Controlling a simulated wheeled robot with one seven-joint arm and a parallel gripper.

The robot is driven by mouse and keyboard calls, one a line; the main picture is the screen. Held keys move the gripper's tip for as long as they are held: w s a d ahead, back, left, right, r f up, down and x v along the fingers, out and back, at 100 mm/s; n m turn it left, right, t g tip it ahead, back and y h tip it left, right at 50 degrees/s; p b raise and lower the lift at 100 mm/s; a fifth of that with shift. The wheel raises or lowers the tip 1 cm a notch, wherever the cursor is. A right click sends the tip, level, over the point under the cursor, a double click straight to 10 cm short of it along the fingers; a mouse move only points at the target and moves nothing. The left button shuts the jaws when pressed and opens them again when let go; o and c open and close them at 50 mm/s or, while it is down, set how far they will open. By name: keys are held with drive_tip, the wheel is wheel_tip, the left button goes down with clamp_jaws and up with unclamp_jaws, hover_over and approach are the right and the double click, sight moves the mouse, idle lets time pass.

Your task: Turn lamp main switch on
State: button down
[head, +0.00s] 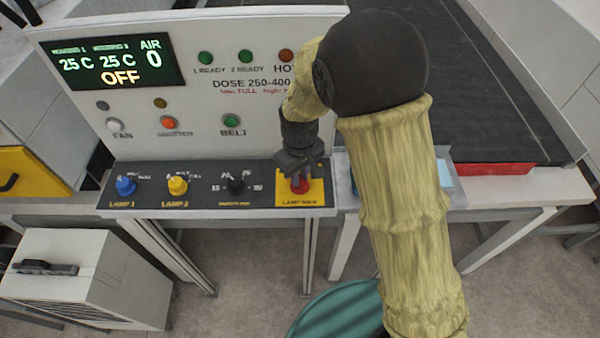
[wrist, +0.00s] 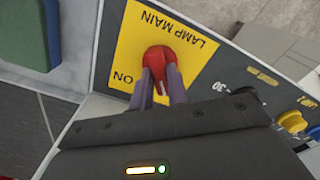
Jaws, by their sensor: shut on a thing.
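The lamp main switch is a red rotary knob (head: 299,186) on a yellow plate (head: 316,197) at the right end of the dark control strip. In the wrist view the red knob (wrist: 158,58) sits on the yellow plate (wrist: 128,38), which reads "LAMP MAIN" and "ON". My gripper (head: 300,176) reaches down to the knob from above. In the wrist view its two fingers (wrist: 162,88) are shut on the red knob, one on each side. The fingers hide part of the knob, and its exact pointing direction is hard to tell.
A blue knob (head: 126,185), a yellow knob (head: 177,185) and a black knob (head: 236,185) stand left of the switch. The upright panel behind has buttons and a display (head: 112,62) reading "OFF". A dark conveyor belt (head: 480,90) lies at the right.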

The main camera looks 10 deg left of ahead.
drive_tip(key=m+p, duration=0.1)
drive_tip(key=m, duration=0.3)
drive_tip(key=shift+r, duration=0.1)
drive_tip(key=m+p, duration=0.1)
drive_tip(key=m, duration=0.3)
drive_tip(key=shift+m, duration=0.4)
drive_tip(key=m+p, duration=0.1)
drive_tip(key=m, duration=0.3)
drive_tip(key=shift+m+p, duration=0.3)
drive_tip(key=shift+p, duration=0.1)
drive_tip(key=shift+m+p, duration=0.65)
drive_tip(key=shift+m, duration=0.85)
drive_tip(key=c, duration=1.4)
unclamp_jaws()
drive_tip(key=shift+o, duration=0.2)
